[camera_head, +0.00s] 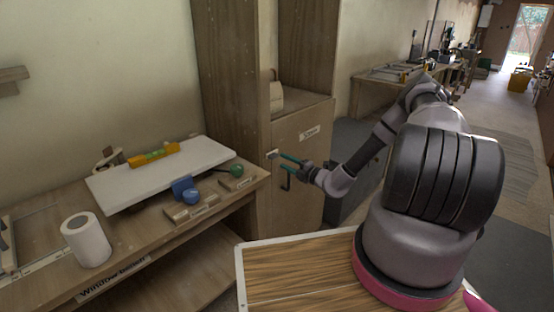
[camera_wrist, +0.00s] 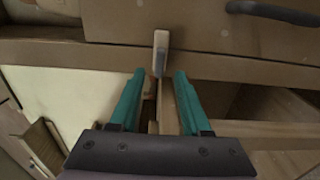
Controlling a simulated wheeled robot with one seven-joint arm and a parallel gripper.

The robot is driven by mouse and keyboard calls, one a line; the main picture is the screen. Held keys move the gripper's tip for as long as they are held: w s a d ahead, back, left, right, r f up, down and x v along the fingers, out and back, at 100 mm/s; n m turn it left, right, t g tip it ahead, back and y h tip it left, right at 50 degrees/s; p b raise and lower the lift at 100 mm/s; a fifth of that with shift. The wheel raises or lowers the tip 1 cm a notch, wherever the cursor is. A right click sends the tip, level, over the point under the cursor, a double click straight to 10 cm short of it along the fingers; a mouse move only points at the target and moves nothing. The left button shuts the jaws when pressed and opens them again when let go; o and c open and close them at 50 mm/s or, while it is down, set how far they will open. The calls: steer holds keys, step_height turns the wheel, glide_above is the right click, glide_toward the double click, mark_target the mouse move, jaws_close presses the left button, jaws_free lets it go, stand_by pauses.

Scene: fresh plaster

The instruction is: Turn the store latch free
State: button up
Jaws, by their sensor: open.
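The store latch (camera_head: 272,154) is a small pale piece at the left edge of the wooden store door (camera_head: 305,200), below shelf level. In the wrist view the latch (camera_wrist: 161,42) is a narrow light bar with a grey lower part, lying across the door edge. My gripper (camera_head: 280,162) has teal fingers and is open, reaching toward the latch from the right. In the wrist view its fingertips (camera_wrist: 160,74) stand either side of the latch's lower end, with gaps on both sides. I cannot tell the exact depth between them.
A dark door handle (camera_head: 286,179) sits just below my fingers; it also shows in the wrist view (camera_wrist: 275,12). A "Store" label (camera_head: 309,132) is above.

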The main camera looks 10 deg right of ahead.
mark_target(276, 157)
steer(key=x, duration=0.5)
jaws_close()
